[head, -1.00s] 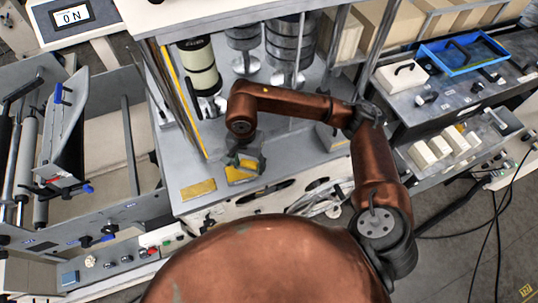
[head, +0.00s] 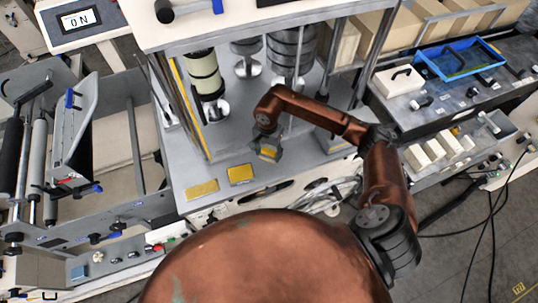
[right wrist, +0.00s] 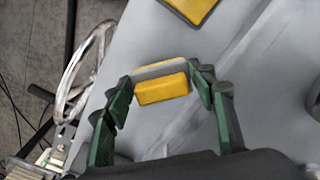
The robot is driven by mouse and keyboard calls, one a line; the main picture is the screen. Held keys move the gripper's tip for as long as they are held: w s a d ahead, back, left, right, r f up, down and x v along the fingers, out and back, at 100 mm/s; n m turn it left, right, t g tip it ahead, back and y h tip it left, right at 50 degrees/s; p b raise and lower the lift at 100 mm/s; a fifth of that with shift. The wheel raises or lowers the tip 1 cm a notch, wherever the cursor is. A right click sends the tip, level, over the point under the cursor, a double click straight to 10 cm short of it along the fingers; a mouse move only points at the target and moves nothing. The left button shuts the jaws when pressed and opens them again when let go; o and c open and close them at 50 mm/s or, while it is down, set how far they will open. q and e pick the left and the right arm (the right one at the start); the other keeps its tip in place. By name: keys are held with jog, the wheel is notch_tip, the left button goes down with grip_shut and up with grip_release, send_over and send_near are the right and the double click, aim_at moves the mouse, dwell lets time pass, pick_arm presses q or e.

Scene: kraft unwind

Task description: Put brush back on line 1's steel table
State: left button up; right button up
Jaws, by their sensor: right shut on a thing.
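My right gripper (head: 267,150) is over the front part of the grey steel table (head: 222,160), shut on a small yellow-and-grey block. I take this block to be the brush (right wrist: 162,84). In the right wrist view it sits crosswise between the green-padded fingertips (right wrist: 162,75). Its yellow side also shows below the gripper in the head view (head: 268,154). I cannot tell whether it touches the table. Bristles cannot be made out. My left gripper is not in view.
Metal posts and a cream roll (head: 205,75) stand behind. A blue tray (head: 458,58) is on the right-hand bench. A hammer-like tool lies on the upper shelf (head: 165,11).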

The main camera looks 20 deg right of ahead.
aim_at(269, 156)
jog(key=shift+w+d+f, duration=0.1)
jog(key=shift+d+f, duration=0.05)
jog(key=shift+f, duration=0.1)
jog(key=f+p, duration=0.2)
jog(key=f, duration=0.1)
jog(key=shift+w+d+f, duration=0.15)
jog(key=shift+d+f, duration=0.05)
jog(key=shift+f, duration=0.15)
jog(key=shift+f, duration=0.15)
jog(key=o, duration=1.1)
